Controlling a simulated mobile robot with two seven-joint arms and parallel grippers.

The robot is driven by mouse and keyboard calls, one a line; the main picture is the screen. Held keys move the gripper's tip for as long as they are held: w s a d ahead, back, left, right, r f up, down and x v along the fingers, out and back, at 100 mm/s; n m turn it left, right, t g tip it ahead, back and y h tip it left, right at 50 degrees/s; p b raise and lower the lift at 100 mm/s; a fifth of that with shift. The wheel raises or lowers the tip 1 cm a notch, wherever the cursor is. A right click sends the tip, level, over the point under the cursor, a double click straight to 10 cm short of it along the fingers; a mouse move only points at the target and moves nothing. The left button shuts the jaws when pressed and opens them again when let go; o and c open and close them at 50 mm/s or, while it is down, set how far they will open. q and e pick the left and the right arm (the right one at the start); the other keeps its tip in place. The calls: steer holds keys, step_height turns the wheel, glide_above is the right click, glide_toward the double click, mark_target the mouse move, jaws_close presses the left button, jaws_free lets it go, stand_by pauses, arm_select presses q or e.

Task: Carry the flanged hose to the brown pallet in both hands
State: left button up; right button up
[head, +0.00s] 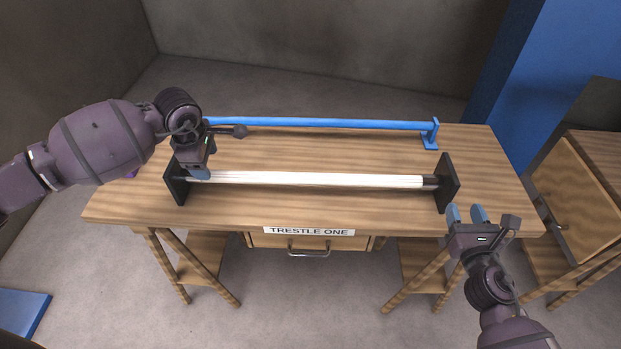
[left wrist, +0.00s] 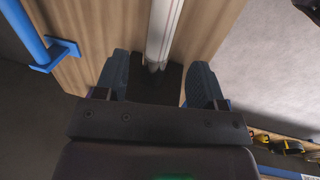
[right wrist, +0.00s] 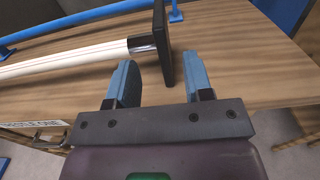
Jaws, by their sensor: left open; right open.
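The flanged hose, a white tube (head: 310,180) with a black square flange at each end, lies across the wooden table. My left gripper (head: 198,172) is open over the hose's left end, close to the left flange (head: 177,186). In the left wrist view the hose end (left wrist: 163,40) shows between its spread fingers; I cannot tell whether they touch it. My right gripper (head: 467,212) is open and empty, in front of the right flange (head: 448,184) and apart from it. The right flange also shows beyond the fingers in the right wrist view (right wrist: 163,48). No brown pallet is in view.
A blue rail (head: 320,124) with end brackets lies along the table's back edge. The table (head: 300,208) is labelled TRESTLE ONE and has a drawer. A wooden cabinet (head: 575,195) stands at right, a blue flat object (head: 22,310) on the floor at lower left.

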mark_target(456, 189)
arm_select(q)
steer(key=f, duration=0.3)
steer(key=w+f, duration=0.1)
steer(key=f, duration=0.5)
steer(key=shift+w, duration=0.4)
arm_select(e)
steer(key=w, duration=0.9)
steer(key=shift+w+a, duration=0.15)
steer(key=shift+a, duration=0.15)
arm_select(q)
steer(key=shift+c, duration=0.3)
arm_select(e)
steer(key=shift+c, duration=0.3)
arm_select(q)
steer(key=c, duration=0.7)
arm_select(e)
steer(key=c, duration=0.7)
arm_select(q)
jaws_close()
arm_select(e)
jaws_close()
steer(key=shift+r, duration=0.1)
